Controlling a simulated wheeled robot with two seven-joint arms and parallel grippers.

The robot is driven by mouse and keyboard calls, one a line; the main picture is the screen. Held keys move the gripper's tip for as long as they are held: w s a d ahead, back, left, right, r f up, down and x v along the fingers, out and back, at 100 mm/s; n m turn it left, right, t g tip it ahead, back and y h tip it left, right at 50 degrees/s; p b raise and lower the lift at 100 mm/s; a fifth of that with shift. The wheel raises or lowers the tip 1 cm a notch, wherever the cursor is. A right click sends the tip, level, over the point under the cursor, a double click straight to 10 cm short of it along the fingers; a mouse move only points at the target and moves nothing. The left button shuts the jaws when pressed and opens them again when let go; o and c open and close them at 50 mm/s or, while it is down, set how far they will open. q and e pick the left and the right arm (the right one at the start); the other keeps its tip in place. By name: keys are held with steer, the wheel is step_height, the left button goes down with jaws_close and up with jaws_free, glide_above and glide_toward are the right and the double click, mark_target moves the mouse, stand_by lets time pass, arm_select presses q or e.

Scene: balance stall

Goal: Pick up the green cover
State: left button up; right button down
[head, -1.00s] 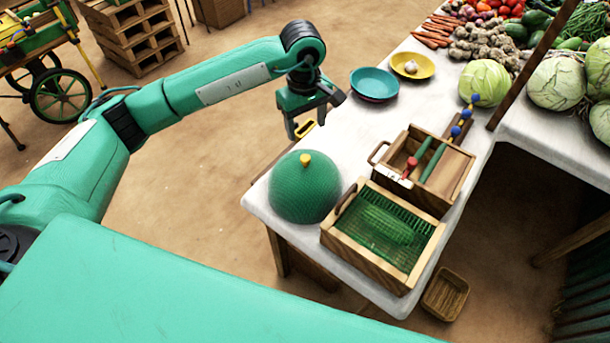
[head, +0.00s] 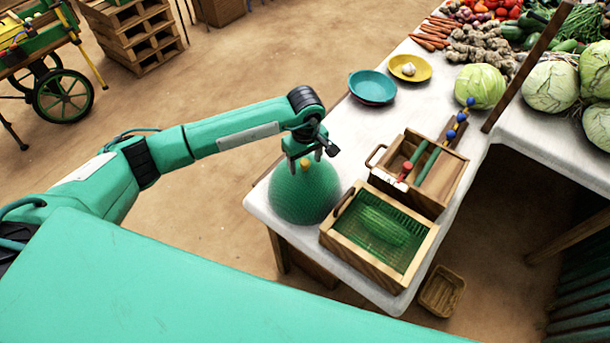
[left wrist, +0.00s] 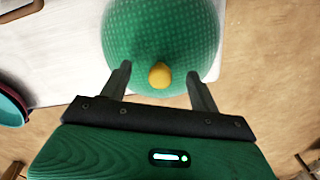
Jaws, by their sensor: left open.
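The green cover (head: 300,200) is a mesh dome with a yellow knob (head: 305,164) on top. It sits on the near left corner of the white table. My left gripper (head: 305,166) is right over the dome's top, its fingers pointing down on either side of the knob. In the left wrist view the knob (left wrist: 160,75) lies between the two open fingers (left wrist: 160,82), with a gap on each side, and the dome (left wrist: 163,35) fills the space beyond. Whatever is under the cover is hard to make out. My right gripper is out of view.
A wooden crate with a green mesh top (head: 417,263) stands close to the right of the cover. Behind it is a wooden box (head: 438,194) with coloured sticks. A teal plate (head: 372,87) and a yellow plate (head: 424,71) lie farther back. A small basket (head: 441,291) is below the table.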

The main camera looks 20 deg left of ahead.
arm_select(q)
steer(key=shift+f, duration=0.9)
steer(key=shift+c, duration=0.4)
steer(key=c, duration=1.1)
steer(key=shift+s, duration=0.1)
jaws_close()
steer(key=shift+f, duration=0.1)
